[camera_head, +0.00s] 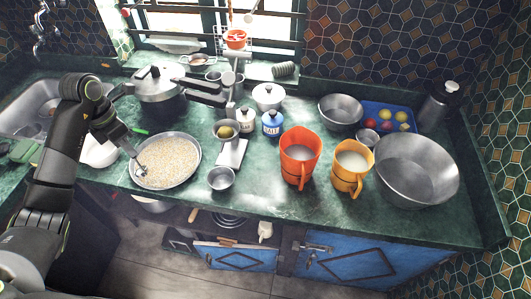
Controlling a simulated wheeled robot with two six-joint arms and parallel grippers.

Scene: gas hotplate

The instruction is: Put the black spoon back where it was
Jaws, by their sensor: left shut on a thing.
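My left gripper (135,155) reaches in from the left, over the left side of a wide metal pan of pale grains (190,181). It is shut on a small dark thing (142,170), which looks like the black spoon. Its lower end is at the grains; whether it touches them is hard to tell. The gripper hides most of the spoon. My right gripper is not in view.
A white bowl (98,153) sits left of the pan and a pressure cooker (160,82) behind it. The front counter strip is mostly clear.

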